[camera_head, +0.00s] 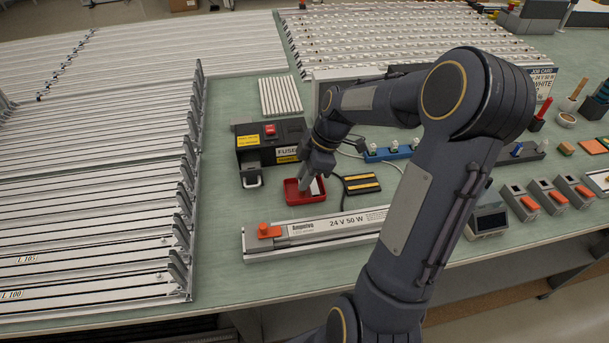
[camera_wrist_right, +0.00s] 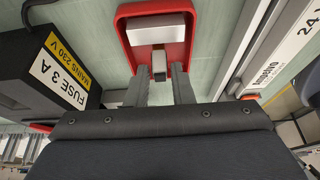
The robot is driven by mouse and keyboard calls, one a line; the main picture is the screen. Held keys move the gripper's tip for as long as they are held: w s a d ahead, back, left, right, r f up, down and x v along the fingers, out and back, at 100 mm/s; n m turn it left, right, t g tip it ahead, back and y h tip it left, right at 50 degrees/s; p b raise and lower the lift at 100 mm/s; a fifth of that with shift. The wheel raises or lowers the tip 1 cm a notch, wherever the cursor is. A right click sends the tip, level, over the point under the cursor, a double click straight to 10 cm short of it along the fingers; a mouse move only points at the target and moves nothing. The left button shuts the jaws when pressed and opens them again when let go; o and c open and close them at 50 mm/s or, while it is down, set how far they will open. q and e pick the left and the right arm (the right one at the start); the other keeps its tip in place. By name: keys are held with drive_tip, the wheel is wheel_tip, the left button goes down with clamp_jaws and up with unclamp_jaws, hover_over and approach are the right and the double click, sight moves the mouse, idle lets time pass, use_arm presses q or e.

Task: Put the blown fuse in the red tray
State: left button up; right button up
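The red tray (camera_head: 292,193) lies on the bench, left of the middle in the head view, and it fills the top middle of the right wrist view (camera_wrist_right: 124,40). My right gripper (camera_head: 307,184) points down over it. In the wrist view its fingers (camera_wrist_right: 160,75) stand a little apart near the tray's near rim. A small pale object with a darker part (camera_wrist_right: 159,66), possibly the fuse, shows between the fingertips. I cannot tell whether the fingers touch it. A whitish patch (camera_wrist_right: 160,33) shows inside the tray. My left gripper is out of view.
A black box labelled FUSE (camera_head: 270,140) stands just behind the tray. A long 24 V 50 W light bar (camera_head: 320,228) lies in front. A dark yellow-striped item (camera_head: 361,183) lies to the right. Racks of white strips (camera_head: 95,190) fill the left side.

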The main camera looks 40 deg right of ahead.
drive_tip(key=shift+o, duration=1.2)
drive_tip(key=shift+r, duration=0.2)
drive_tip(key=v, duration=1.2)
drive_tip(key=s+a+f+m+t, duration=0.3)
drive_tip(key=s+a+m, duration=1.1)
drive_tip(key=a, duration=0.5)
drive_tip(key=shift+s+a+f, duration=0.2)
drive_tip(key=shift+s, duration=0.35)
